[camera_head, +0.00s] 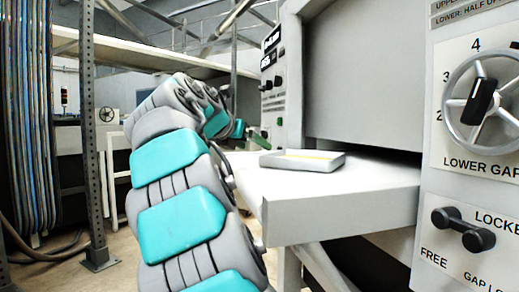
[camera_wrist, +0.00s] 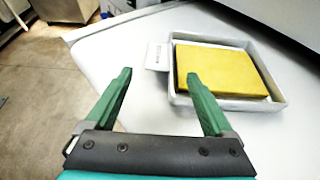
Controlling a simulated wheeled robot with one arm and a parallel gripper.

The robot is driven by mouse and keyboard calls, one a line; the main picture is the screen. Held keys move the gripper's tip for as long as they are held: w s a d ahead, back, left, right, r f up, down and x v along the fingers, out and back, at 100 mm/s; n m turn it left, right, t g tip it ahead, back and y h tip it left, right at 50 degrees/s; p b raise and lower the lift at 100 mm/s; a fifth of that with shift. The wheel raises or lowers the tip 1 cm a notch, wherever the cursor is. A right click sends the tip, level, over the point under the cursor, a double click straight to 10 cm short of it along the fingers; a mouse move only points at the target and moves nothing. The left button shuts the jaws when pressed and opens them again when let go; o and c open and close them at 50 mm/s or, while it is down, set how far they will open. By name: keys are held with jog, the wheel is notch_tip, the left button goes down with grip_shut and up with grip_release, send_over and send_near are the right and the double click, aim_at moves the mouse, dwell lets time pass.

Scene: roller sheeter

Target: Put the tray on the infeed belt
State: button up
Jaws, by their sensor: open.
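The tray (camera_wrist: 277,104) is shallow and pale grey, with a yellow slab (camera_wrist: 220,69) lying inside it. In the head view the tray (camera_head: 302,162) rests flat on the white infeed belt (camera_head: 340,188), in front of the machine's opening. In the wrist view the belt (camera_wrist: 130,57) shows as a white surface around the tray. My gripper (camera_wrist: 158,80) has two green fingers spread apart with nothing between them. The right finger is close to the tray's near left side; I cannot tell if it touches. In the head view the fingertips (camera_head: 258,138) are small, behind the tray.
The machine's right panel carries a handwheel (camera_head: 481,102) and a black lock lever (camera_head: 463,229). A control panel (camera_head: 272,88) stands behind the belt. A metal post (camera_head: 91,130) rises at left. Open floor (camera_wrist: 40,90) lies left of the belt.

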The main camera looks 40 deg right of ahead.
jog(key=v, duration=0.5)
